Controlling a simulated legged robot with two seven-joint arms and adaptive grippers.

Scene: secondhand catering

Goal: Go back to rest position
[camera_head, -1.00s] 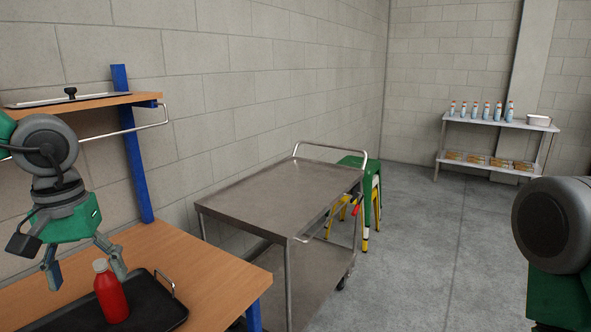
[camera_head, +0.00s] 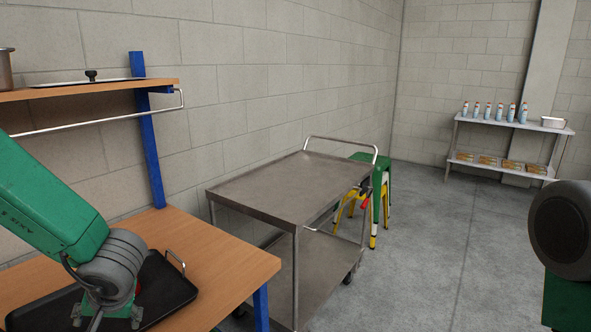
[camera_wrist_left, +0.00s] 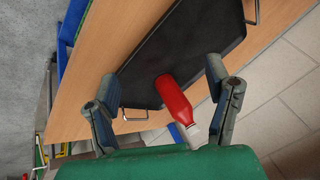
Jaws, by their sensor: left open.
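My left gripper (camera_head: 115,318) is low at the left of the head view, over the black tray (camera_head: 176,288), with its fingertips cut off or hidden. In the left wrist view my left gripper (camera_wrist_left: 161,72) is open, its two fingers spread wide. A red bottle with a pale cap (camera_wrist_left: 172,97) shows between the fingers, standing on the tray, its cap towards the gripper. I cannot tell how close the fingers are to it.
The tray lies on a wooden bench (camera_head: 222,262) with a blue post (camera_head: 150,150) and an upper shelf (camera_head: 110,88). A steel cart (camera_head: 290,185) stands to the right, with stools (camera_head: 373,175) behind it. A rack with bottles (camera_head: 500,122) is far right. Grey floor between is clear.

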